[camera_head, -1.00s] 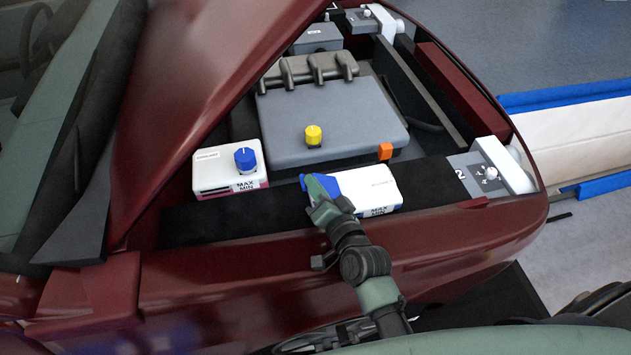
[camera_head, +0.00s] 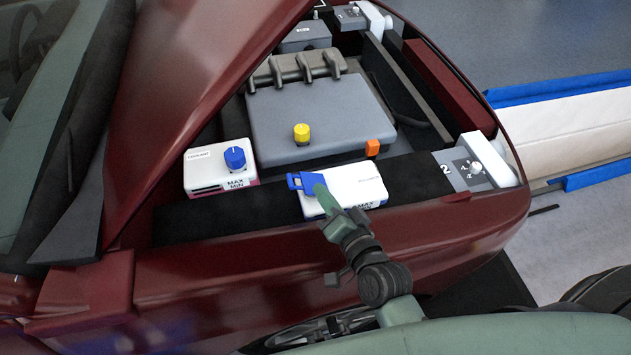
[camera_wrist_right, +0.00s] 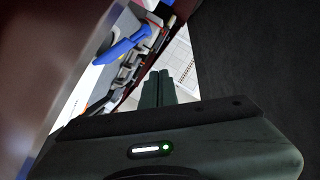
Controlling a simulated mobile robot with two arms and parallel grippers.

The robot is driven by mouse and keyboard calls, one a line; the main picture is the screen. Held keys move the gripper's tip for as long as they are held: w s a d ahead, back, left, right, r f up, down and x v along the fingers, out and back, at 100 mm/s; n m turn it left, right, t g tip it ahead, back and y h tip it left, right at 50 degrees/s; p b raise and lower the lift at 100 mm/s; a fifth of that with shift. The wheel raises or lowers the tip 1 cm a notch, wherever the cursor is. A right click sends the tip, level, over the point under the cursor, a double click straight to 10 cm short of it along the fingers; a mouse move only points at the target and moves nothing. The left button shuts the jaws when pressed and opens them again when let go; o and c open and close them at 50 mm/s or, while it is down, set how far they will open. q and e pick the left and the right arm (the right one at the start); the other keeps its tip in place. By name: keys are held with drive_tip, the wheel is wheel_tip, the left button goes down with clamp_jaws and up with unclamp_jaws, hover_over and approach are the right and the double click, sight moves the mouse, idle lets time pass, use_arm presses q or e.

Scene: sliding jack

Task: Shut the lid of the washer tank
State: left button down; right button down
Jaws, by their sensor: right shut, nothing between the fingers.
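The washer tank (camera_head: 362,183) is a white box set in the front of the red car's engine bay. Its blue lid (camera_head: 300,181) is at the tank's left end. In the right wrist view a blue part that looks like this lid (camera_wrist_right: 122,44) stands at an angle, up and left of the fingers. I cannot tell the lid's exact angle. My right gripper (camera_head: 319,190) is shut and empty, just right of the lid and over the tank. Its closed fingers also show in the right wrist view (camera_wrist_right: 158,76), apart from the blue part. My left gripper is out of view.
A white coolant tank (camera_head: 207,176) with a blue cap stands to the left. A grey engine cover (camera_head: 320,115) with a yellow knob (camera_head: 301,132) lies behind. The raised red hood (camera_head: 190,75) slopes over the left side. A numbered panel (camera_head: 460,168) sits at the right.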

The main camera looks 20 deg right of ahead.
drive_tip(key=shift+s, duration=0.6)
drive_tip(key=c, duration=2)
unclamp_jaws()
drive_tip(key=shift+s+d+r, duration=0.1)
drive_tip(key=shift+s+d, duration=0.05)
drive_tip(key=shift+s, duration=0.2)
drive_tip(key=shift+o, duration=1.3)
drive_tip(key=w+r+n+t, duration=0.3)
drive_tip(key=w+r, duration=0.1)
drive_tip(key=r, duration=0.2)
drive_tip(key=shift+r, duration=0.35)
drive_tip(key=w+a+r+n+g+y+b, duration=0.1)
drive_tip(key=a+r+n+y, duration=0.4)
drive_tip(key=r+n+y, duration=0.4)
drive_tip(key=w+a+r+n+g+y, duration=0.1)
drive_tip(key=a+r+n+y, duration=0.5)
drive_tip(key=n, duration=0.5)
drive_tip(key=s+a+f+n+g+y, duration=0.15)
drive_tip(key=a+n+g+y, duration=0.3)
drive_tip(key=n+g, duration=0.55)
drive_tip(key=n+g+h, duration=0.7)
drive_tip(key=n+h, duration=0.4)
drive_tip(key=h, duration=0.6)
approach(291, 180)
use_arm(q)
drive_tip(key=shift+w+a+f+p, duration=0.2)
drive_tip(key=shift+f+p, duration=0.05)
drive_tip(key=shift+p, duration=0.05)
use_arm(e)
drive_tip(key=shift+x, duration=3.8)
